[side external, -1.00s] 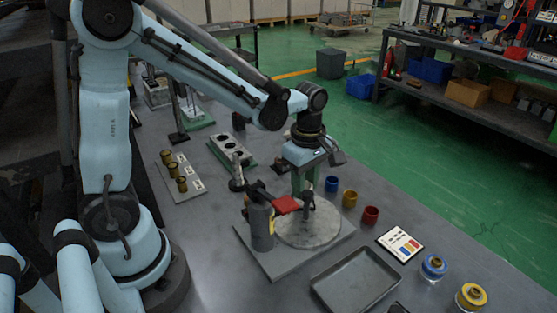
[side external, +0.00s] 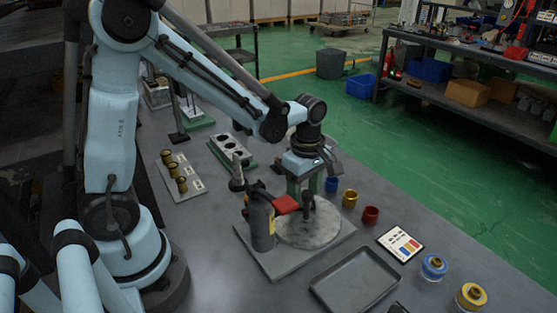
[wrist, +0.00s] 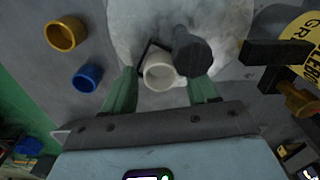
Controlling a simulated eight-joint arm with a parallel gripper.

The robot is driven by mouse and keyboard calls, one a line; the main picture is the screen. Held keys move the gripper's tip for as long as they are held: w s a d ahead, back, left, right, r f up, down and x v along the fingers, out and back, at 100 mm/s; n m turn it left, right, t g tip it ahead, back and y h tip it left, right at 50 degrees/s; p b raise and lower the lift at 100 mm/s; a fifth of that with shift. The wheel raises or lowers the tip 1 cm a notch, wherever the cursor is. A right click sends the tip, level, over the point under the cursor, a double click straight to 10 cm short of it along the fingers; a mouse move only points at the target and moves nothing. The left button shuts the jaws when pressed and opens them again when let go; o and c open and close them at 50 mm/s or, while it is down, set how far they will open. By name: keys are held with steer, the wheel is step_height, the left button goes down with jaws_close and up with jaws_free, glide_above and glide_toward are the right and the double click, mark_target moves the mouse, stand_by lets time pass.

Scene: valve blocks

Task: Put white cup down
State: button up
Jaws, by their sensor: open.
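The white cup (wrist: 160,70) shows in the wrist view between the green fingers of my gripper (wrist: 162,88), next to a dark round-topped post. I see its open mouth. It appears at the edge of the pale round disc (wrist: 133,22); whether it rests on a surface I cannot tell. My gripper is open, with a finger on either side of the cup. In the side view my gripper (side external: 306,186) points down behind the post, above the back part of the disc (side external: 310,232); the cup cannot be made out there.
A blue cup (side external: 331,184), a yellow cup (side external: 349,198) and a red cup (side external: 370,215) stand right of the disc. An empty grey tray (side external: 324,297) lies in front.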

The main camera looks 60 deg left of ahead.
step_height(320, 180, up, 12)
steer(key=s+f+m+t, duration=0.1)
steer(key=s+m+t, duration=0.6)
steer(key=m, duration=1.2)
steer(key=shift+f, duration=0.35)
steer(key=shift+a, duration=0.1)
